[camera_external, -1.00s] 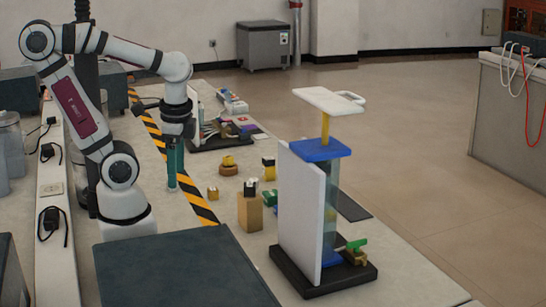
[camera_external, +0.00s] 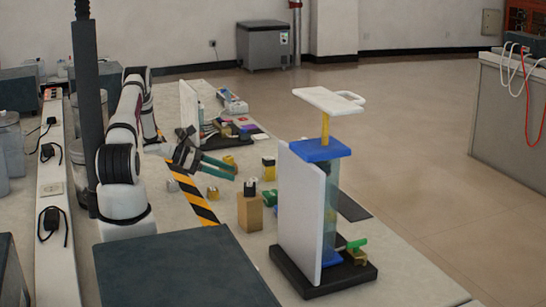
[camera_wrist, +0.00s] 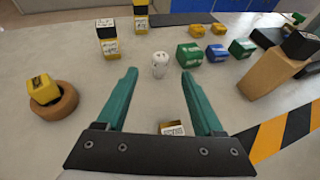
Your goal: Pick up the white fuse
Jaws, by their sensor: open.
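A small white fuse (camera_wrist: 160,64) stands upright on the pale table, with faint dark marks on its side. In the wrist view it appears between and just beyond the fingertips. My gripper (camera_wrist: 159,76) has its two teal fingers spread apart with nothing between them. In the external view my gripper (camera_external: 232,167) is tilted, with its fingers pointing right above the table. I cannot make out the white fuse in the external view.
A small yellow block (camera_wrist: 172,128) lies near the gripper's base. A wooden ring (camera_wrist: 54,102) holding a yellow block is left. Green blocks (camera_wrist: 189,54) sit right of the fuse. A wooden block (camera_wrist: 270,72) with a black-topped piece stands farther right. A tall white panel (camera_external: 301,210) stands nearby.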

